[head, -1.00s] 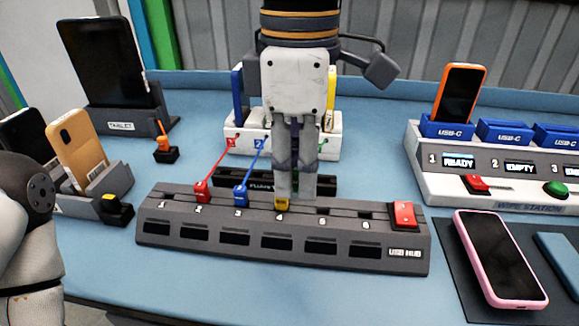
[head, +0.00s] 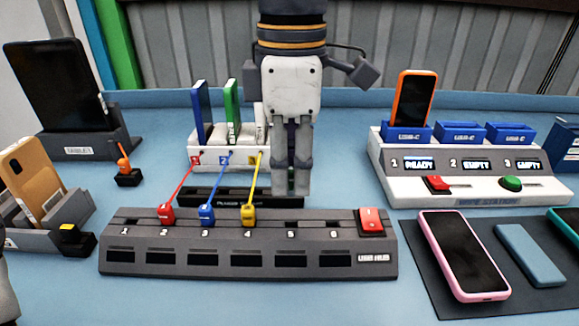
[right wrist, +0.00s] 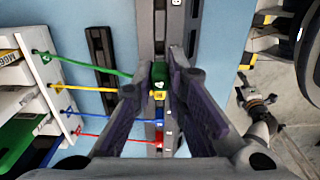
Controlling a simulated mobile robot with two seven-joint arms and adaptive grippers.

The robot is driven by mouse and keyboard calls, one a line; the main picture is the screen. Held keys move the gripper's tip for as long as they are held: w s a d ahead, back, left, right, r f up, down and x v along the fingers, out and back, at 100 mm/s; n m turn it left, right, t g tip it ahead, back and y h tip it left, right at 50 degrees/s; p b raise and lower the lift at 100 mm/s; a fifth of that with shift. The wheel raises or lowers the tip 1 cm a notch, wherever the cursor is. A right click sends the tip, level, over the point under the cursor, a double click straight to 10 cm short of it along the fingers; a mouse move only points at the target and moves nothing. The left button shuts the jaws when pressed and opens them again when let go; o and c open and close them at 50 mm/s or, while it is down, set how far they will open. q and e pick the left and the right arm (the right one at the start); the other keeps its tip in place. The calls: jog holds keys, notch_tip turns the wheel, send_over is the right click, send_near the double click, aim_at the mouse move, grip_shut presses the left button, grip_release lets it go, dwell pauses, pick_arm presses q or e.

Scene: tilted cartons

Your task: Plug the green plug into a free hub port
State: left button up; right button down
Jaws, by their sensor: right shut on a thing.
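My right gripper (head: 291,194) is shut on the green plug (right wrist: 159,72), which shows between its fingertips in the right wrist view. In the head view the fingers hide nearly all of this plug, and they appear just behind port 5 of the grey USB hub (head: 250,262). A green cable (right wrist: 85,64) runs from the plug to the white block. The red plug (head: 166,213) sits in port 2, the blue plug (head: 207,214) in port 3 and the yellow plug (head: 248,214) in port 4. Ports 1, 5 and 6 look empty.
A black rack (head: 215,198) lies behind the hub, and the white block (head: 207,155) with upright slabs stands behind that. A red switch (head: 370,220) is at the hub's right end.

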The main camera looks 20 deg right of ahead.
aim_at(291, 195)
jog(key=shift+f, duration=2.5)
jog(key=shift+f, duration=0.75)
jog(key=c, duration=1.5)
grip_release()
jog(key=shift+c, duration=0.2)
jog(key=shift+o, duration=0.3)
jog(key=o, duration=0.4)
jog(key=shift+c, duration=0.2)
